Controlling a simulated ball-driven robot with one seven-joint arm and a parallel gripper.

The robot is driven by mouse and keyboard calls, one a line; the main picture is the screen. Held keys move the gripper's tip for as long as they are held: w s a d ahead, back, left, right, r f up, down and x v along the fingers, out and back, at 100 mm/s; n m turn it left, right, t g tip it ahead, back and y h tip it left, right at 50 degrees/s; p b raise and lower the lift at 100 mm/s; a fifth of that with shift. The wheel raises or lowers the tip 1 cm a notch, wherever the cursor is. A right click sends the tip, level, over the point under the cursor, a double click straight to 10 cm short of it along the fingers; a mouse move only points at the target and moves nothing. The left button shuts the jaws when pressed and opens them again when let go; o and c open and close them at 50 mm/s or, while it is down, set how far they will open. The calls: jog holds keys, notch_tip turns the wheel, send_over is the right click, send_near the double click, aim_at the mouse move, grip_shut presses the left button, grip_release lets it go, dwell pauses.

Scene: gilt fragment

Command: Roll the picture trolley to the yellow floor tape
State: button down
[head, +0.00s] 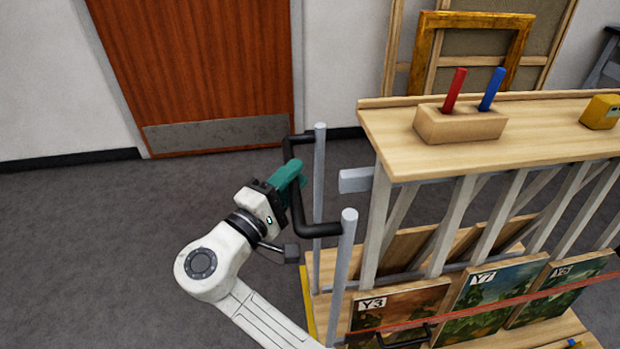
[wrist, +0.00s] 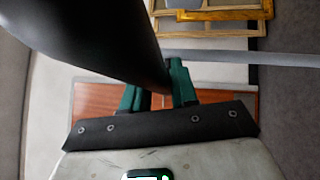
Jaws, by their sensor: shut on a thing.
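The picture trolley (head: 400,118) has a pale wooden top, grey posts and slanted slats. Pictures labelled Y3 (head: 400,305), Y7 (head: 490,290) and another Y label stand in its lower rack behind a red strap (head: 480,308). A black push handle (head: 318,230) joins its grey left-end posts. My gripper (head: 295,173), with green fingers, is shut on this handle; the dark bar also crosses between the fingers in the wrist view (wrist: 120,40). A yellow strip (head: 307,302) shows at the base's left edge; I cannot tell whether it is floor tape.
On the trolley top are a wooden block (head: 460,124) with a red and a blue stick, and a yellow object (head: 600,112). Frames (head: 475,22) lean on the wall behind. A brown door (head: 195,60) is at back left. Grey floor (head: 90,240) is clear on the left.

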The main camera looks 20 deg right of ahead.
jog(key=shift+w+a, duration=0.1)
jog(key=shift+a, duration=0.3)
jog(key=c, duration=1)
grip_release()
jog(key=v, duration=1)
jog(key=shift+a, duration=0.35)
jog(key=shift+f, duration=0.1)
